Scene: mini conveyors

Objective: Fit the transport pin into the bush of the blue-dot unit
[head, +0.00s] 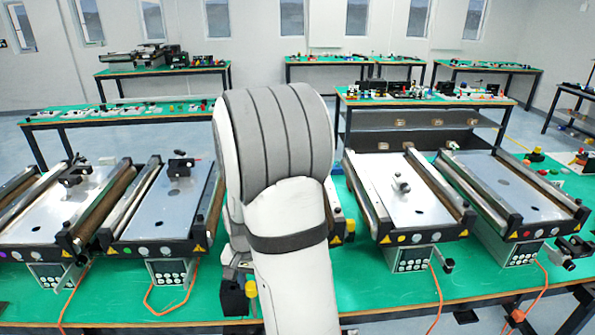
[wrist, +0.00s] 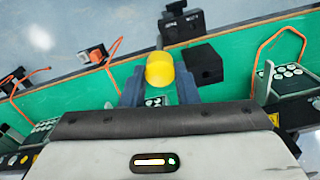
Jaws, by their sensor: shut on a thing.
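The transport pin appears as a yellow rounded head (wrist: 160,70) between the jaws in the wrist view. My gripper (wrist: 160,92) is shut on it, with one dark finger on each side. The pin's lower end is hidden. In the head view a yellow piece (head: 250,289) shows beside my arm at the table's front part; I cannot tell whether it is the same pin. I cannot make out a blue dot on any unit. The unit behind my arm is mostly hidden, and no bush shows clearly.
A black block (wrist: 203,63) stands close to the right of the held pin. Conveyor units stand left (head: 160,205) and right (head: 400,195) of my arm on the green table (head: 110,300). Orange cables (head: 437,290) hang at the front. Tables with small parts stand behind.

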